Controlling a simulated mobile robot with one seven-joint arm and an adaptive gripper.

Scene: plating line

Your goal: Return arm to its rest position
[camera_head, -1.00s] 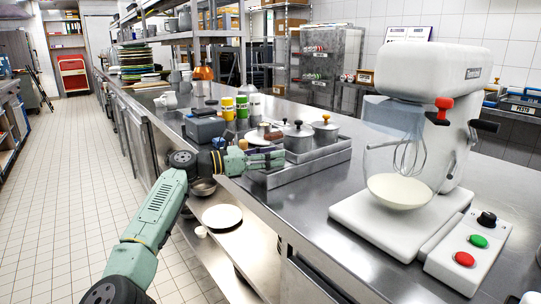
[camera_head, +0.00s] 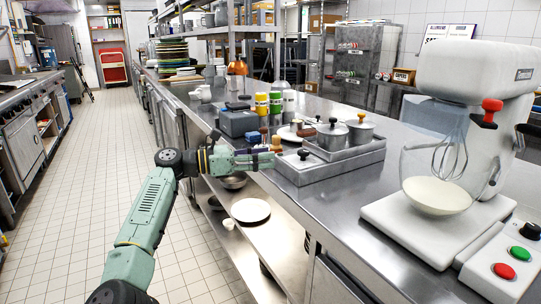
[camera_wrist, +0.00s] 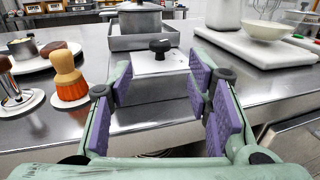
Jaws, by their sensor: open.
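My gripper (camera_head: 274,157) reaches from the aisle to the front edge of the steel counter (camera_head: 345,195) in the head view. In the wrist view my gripper (camera_wrist: 168,98) has its purple-padded fingers wide apart with nothing between them. Beyond the fingers is a flat metal lid with a black knob (camera_wrist: 159,47), apart from the pads. In the head view my green arm extends forward from the bottom left, bent at the elbow.
Pots (camera_head: 333,136) stand in a steel well on the counter. A white mixer (camera_head: 470,90) stands at the right. An orange-based brush (camera_wrist: 69,75) is left of my gripper. A white plate (camera_head: 250,210) lies on the shelf below. The tiled aisle at the left is clear.

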